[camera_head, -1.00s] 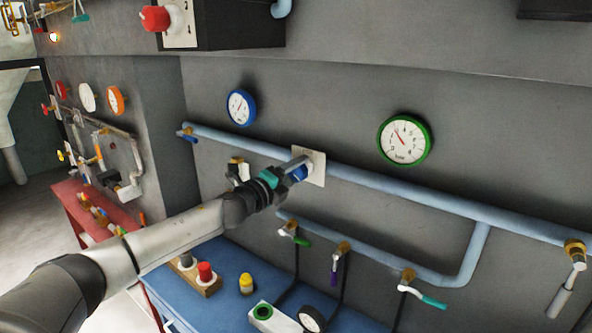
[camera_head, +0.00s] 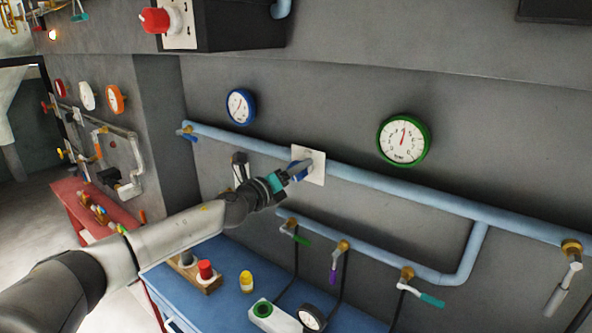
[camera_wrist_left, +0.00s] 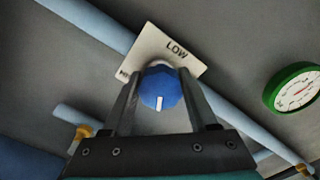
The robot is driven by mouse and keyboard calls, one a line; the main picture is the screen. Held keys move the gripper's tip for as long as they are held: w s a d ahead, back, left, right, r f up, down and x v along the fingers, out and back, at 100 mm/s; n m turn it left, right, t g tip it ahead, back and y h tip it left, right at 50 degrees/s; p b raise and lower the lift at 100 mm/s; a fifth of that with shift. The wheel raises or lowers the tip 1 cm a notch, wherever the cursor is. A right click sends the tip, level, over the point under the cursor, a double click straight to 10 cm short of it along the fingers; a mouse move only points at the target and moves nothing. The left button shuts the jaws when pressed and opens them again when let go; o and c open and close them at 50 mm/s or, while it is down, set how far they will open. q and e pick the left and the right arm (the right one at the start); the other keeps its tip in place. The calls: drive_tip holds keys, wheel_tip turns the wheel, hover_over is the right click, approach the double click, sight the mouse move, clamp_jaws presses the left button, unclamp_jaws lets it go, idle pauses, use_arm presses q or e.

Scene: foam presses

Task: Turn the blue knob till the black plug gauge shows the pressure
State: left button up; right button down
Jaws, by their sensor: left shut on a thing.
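The blue knob (camera_wrist_left: 160,90) sits on a pale plate (camera_wrist_left: 178,48) on the wall pipe. The plate reads LOW at the top right in the left wrist view; a second label at its left is partly hidden. The knob's white mark points down in that view. My left gripper (camera_wrist_left: 160,76) is shut on the knob, one finger on each side. In the head view, the left gripper (camera_head: 292,172) reaches the plate and hides most of the knob. The black-rimmed gauge (camera_head: 312,318) is low in the head view; its reading is too small to tell.
A green-rimmed gauge (camera_head: 403,140) and a blue-rimmed gauge (camera_head: 240,106) hang on the wall. Valves with green, purple and teal handles line the lower pipe (camera_head: 375,262). A blue table (camera_head: 225,290) holds a yellow-capped item (camera_head: 246,281) and a red button (camera_head: 205,270).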

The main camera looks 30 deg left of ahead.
idle(0.3)
use_arm(q)
drive_tip(key=o, duration=1.4)
drive_tip(key=shift+s+a+b, duration=0.2)
drive_tip(key=shift+s+b, duration=0.05)
drive_tip(key=shift+s, duration=2.3)
drive_tip(key=shift+s+a+b, duration=0.2)
drive_tip(key=shift+s+b, duration=0.1)
drive_tip(key=shift+s, duration=2.2)
drive_tip(key=shift+s+a+b, duration=0.2)
drive_tip(key=shift+s+b, duration=0.05)
drive_tip(key=shift+s, duration=2.3)
